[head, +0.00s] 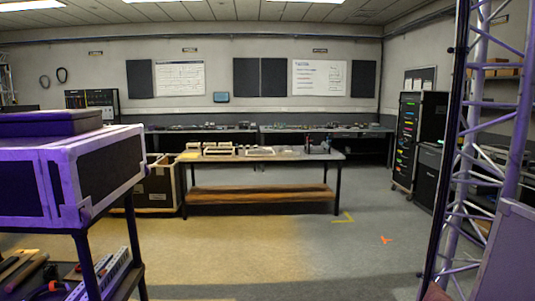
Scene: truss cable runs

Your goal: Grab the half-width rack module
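I cannot make out a half-width rack module for certain. A tall black equipment rack (418,135) with rows of coloured parts on its front stands by the right wall. A smaller rack unit (92,100) stands at the back left. A work table (262,159) in the middle holds several small pale wooden or beige items, too small to tell apart. Neither of my grippers shows in the head view.
A purple-lit flight case (70,172) sits on a dark stand at near left. A metal truss (473,150) rises at near right. Long benches (325,131) line the back wall. The floor (270,250) between is clear, with an orange mark (385,239).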

